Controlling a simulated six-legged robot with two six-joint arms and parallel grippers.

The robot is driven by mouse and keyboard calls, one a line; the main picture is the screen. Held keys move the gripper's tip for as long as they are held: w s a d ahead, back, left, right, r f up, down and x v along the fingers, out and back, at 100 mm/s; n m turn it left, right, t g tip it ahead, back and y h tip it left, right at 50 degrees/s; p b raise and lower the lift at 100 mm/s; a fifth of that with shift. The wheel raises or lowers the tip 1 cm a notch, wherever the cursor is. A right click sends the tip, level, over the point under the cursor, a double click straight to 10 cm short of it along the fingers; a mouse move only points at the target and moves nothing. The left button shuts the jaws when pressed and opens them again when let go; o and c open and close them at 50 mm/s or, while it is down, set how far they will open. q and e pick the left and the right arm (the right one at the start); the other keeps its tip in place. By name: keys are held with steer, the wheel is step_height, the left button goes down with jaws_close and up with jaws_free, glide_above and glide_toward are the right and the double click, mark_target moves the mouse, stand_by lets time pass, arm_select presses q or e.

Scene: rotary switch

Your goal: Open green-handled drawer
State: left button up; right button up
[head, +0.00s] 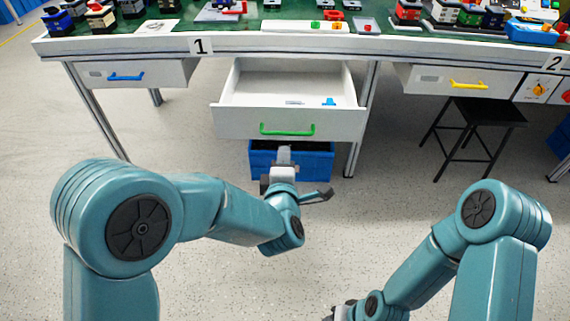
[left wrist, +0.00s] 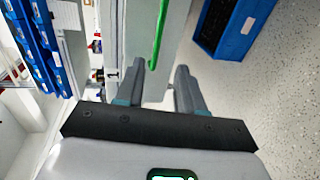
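The drawer with the green handle (head: 287,130) is pulled out from under the workbench, and its inside (head: 270,85) is visible. A small blue piece (head: 329,101) and a small light piece lie in it. My left gripper (head: 284,152) is just below and in front of the handle in the head view. In the left wrist view the gripper (left wrist: 160,85) has its two fingers apart with nothing between them. The green handle (left wrist: 158,40) shows beyond the fingertips, apart from them. My right gripper (head: 343,312) is only partly in view at the bottom edge, its fingers not clear.
A blue crate (head: 310,164) stands on the floor under the drawer. A blue-handled drawer (head: 130,75) and a yellow-handled drawer (head: 460,82) are shut on either side. A black stool (head: 485,112) stands at the right. The floor in front is clear.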

arm_select(q)
steer(key=shift+s+r, duration=0.15)
steer(key=shift+s, duration=0.15)
arm_select(e)
steer(key=shift+s, duration=0.45)
steer(key=shift+s+d, duration=0.1)
